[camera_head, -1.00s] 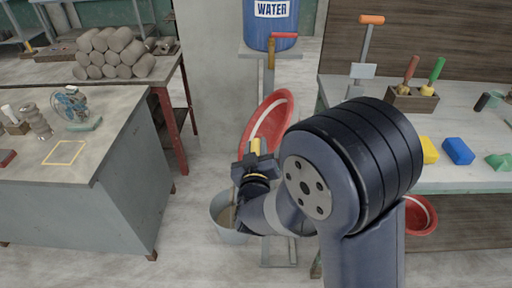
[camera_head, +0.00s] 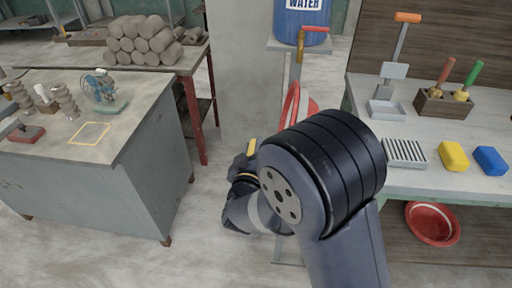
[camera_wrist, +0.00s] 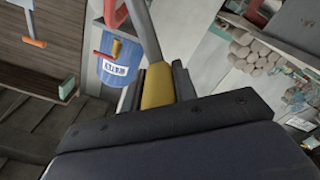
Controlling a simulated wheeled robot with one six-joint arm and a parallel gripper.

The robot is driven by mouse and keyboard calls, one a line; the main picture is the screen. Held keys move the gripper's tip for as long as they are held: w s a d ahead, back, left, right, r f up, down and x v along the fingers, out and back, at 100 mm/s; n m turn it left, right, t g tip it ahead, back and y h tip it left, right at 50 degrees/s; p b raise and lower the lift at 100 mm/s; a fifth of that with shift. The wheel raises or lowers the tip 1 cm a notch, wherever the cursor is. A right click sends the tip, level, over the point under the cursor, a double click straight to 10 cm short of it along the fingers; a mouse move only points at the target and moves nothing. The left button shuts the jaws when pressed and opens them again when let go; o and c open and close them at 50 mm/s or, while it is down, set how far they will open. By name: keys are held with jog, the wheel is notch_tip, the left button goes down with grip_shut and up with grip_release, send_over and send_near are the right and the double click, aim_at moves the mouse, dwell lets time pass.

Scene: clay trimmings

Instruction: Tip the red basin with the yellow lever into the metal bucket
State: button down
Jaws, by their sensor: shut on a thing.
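The red basin (camera_head: 291,104) shows only in part in the head view, its rim steep and nearly edge-on behind my arm. A piece of red rim (camera_wrist: 115,12) shows at the top of the wrist view. The yellow lever (camera_wrist: 157,85) on its grey rod is between the jaws of my gripper (camera_wrist: 158,90), which is shut on it. In the head view my gripper (camera_head: 246,157) is in front of the stand, with the lever's yellow end showing. The metal bucket is hidden behind my arm, and so is most of the basin.
A blue water barrel (camera_head: 303,22) with a red-handled tap stands above the basin. A grey workbench (camera_head: 90,185) is on the left, a tool bench (camera_head: 440,185) on the right. Another red basin (camera_head: 433,223) lies below the right bench. Floor is clear between left bench and arm.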

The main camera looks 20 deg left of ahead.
jog(key=c, duration=1.1)
grip_release()
jog(key=v, duration=1.1)
jog(key=shift+b, duration=0.35)
jog(key=shift+w, duration=0.1)
dwell(1.0)
jog(key=x, duration=1)
jog(key=shift+w+p, duration=0.35)
jog(key=shift+w+d+r, duration=0.1)
jog(key=shift+w+r, duration=0.05)
jog(key=shift+r, duration=0.05)
jog(key=shift+d+r+p, duration=0.15)
jog(key=shift+d+p, duration=0.1)
jog(key=shift+p, duration=0.05)
